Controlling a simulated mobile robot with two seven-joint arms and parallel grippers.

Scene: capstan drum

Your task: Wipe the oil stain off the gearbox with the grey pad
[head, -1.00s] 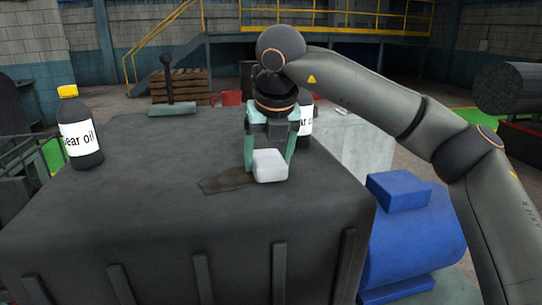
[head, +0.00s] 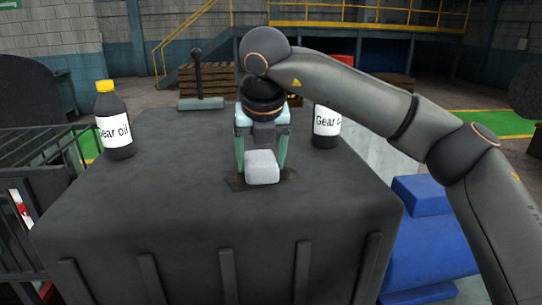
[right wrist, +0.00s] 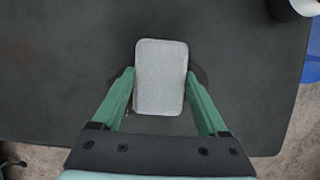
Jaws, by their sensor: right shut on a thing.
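The light grey pad (head: 262,167) is a small rounded block, held between the green fingers of my right gripper (head: 262,158). In the right wrist view the pad (right wrist: 161,77) sits between the fingertips of the gripper (right wrist: 160,85). The dark oil stain (head: 236,183) lies on top of the dark grey gearbox (head: 150,200). The pad covers the stain's middle, and dark parts show on both sides of it. I cannot tell whether the pad touches the top. My left gripper is not in view.
A gear oil bottle with a yellow cap (head: 115,120) stands at the gearbox's left. Another gear oil bottle (head: 326,127) stands just right of my right gripper. A lever (head: 199,85) rises at the back. A blue motor (head: 425,235) is at the right. The gearbox's front top is clear.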

